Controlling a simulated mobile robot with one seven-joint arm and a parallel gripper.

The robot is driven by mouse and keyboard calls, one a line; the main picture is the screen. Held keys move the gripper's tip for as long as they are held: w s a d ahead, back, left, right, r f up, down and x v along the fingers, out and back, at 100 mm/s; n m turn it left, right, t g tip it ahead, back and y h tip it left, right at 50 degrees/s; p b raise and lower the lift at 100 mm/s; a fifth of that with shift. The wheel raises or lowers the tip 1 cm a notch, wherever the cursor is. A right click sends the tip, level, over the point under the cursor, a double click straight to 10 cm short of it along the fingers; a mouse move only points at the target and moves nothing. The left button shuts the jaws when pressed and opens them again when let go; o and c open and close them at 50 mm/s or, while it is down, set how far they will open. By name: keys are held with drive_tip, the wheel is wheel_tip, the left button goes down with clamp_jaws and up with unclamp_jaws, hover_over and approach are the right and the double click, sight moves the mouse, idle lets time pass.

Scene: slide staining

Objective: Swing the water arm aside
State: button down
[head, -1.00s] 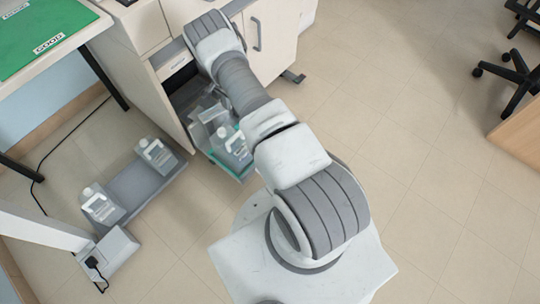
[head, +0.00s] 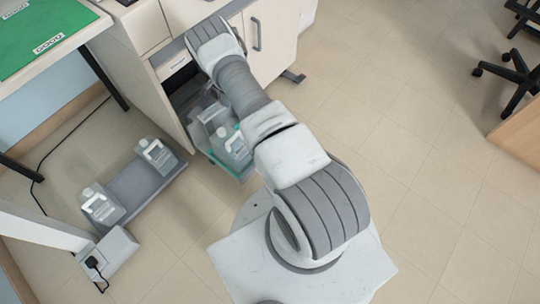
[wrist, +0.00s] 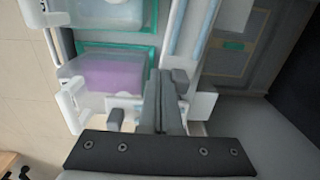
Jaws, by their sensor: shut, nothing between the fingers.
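My gripper (wrist: 167,82) is shut and empty in the wrist view, its dark fingers side by side. Just left of the fingers is a clear container with purple liquid (wrist: 112,75) in a teal-edged tray (wrist: 140,50). Pale upright parts (wrist: 203,45) stand right of the fingertips. I cannot tell which part is the water arm, or whether the fingers touch anything. In the head view, my arm reaches into the open cabinet, and my fingers cannot be made out there. A white jug (head: 233,150) stands in the teal-edged tray below my arm.
The cabinet (head: 138,50) and its door (head: 272,38) flank my arm closely. Two white jugs (head: 101,206) (head: 155,156) stand at a low grey platform (head: 145,188) on the floor at left. A dark wall (wrist: 300,75) is at right in the wrist view.

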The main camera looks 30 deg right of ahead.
drive_tip(key=shift+s+f, duration=0.45)
drive_tip(key=shift+f, duration=0.05)
wheel_tip(320, 180, up, 8)
drive_tip(key=p, duration=0.4)
drive_tip(key=shift+w+r, duration=0.15)
drive_tip(key=shift+w, duration=0.1)
drive_tip(key=shift+a, duration=0.1)
wheel_tip(320, 180, up, 19)
drive_tip(key=w+a+n+t, duration=0.1)
drive_tip(key=a+n, duration=0.1)
drive_tip(key=s+a+r+n+t, duration=0.15)
drive_tip(key=s+r, duration=0.25)
drive_tip(key=r, duration=0.6)
drive_tip(key=s+a+r+n, duration=0.2)
drive_tip(key=s+r+n, duration=0.15)
drive_tip(key=r, duration=0.55)
drive_tip(key=s+a+r+n+t, duration=0.2)
drive_tip(key=s+a+r+n, duration=0.1)
drive_tip(key=s+r, duration=0.95)
drive_tip(key=s+n+p, duration=0.2)
drive_tip(key=s+n, duration=0.2)
drive_tip(key=s, duration=1.4)
wheel_tip(320, 180, up, 24)
drive_tip(key=p, duration=2.2)
drive_tip(key=shift+w+a+f+t+p, duration=0.2)
drive_tip(key=shift+w+a+t+p, duration=0.15)
drive_tip(key=shift+t, duration=0.1)
